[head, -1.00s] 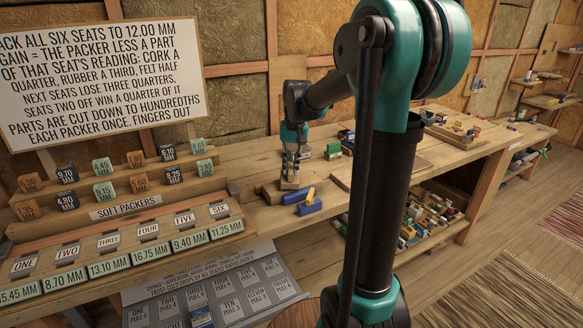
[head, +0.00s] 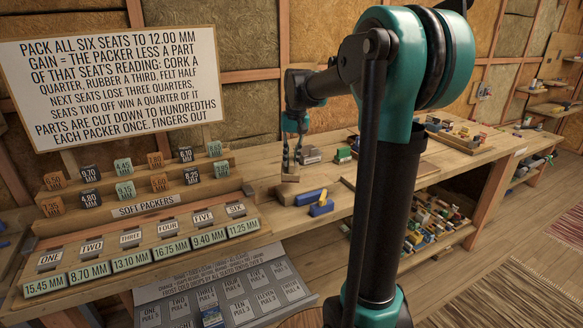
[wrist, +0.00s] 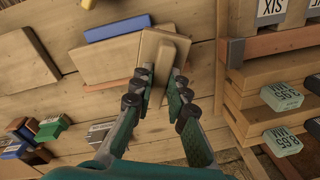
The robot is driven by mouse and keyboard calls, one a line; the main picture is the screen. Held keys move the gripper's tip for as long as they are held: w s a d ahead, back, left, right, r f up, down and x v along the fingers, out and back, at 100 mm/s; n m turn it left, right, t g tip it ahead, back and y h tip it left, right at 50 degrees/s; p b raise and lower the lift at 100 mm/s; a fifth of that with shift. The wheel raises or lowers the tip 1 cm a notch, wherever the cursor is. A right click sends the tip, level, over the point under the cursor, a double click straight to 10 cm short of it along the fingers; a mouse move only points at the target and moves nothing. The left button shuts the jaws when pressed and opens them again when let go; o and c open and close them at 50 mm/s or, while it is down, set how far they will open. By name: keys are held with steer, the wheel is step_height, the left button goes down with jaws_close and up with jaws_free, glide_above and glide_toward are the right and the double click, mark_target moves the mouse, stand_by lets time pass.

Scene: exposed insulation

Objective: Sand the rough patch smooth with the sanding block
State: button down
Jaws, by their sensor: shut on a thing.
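My gripper (head: 289,160) is shut on a small tan block (head: 290,178), which seems to be the sanding block. In the wrist view the gripper (wrist: 162,80) pinches a narrow upright part of the tan block (wrist: 162,48), whose wider flat part lies beyond the fingertips. The block is over or on the workbench (head: 262,185); contact is hard to tell. Beside it lies a flat wooden piece (head: 297,195), which also shows in the wrist view (wrist: 110,62). I cannot make out a distinct rough patch; the block and gripper hide part of the surface.
A blue block (head: 321,208) and a yellow piece (head: 323,195) lie close to the right. A grey-brown block (head: 311,155) stands behind. The packer rack (head: 130,190) with numbered tags is to the left. A crate of small blocks (head: 455,138) stands farther right.

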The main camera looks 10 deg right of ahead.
steer(key=shift+r, duration=1.55)
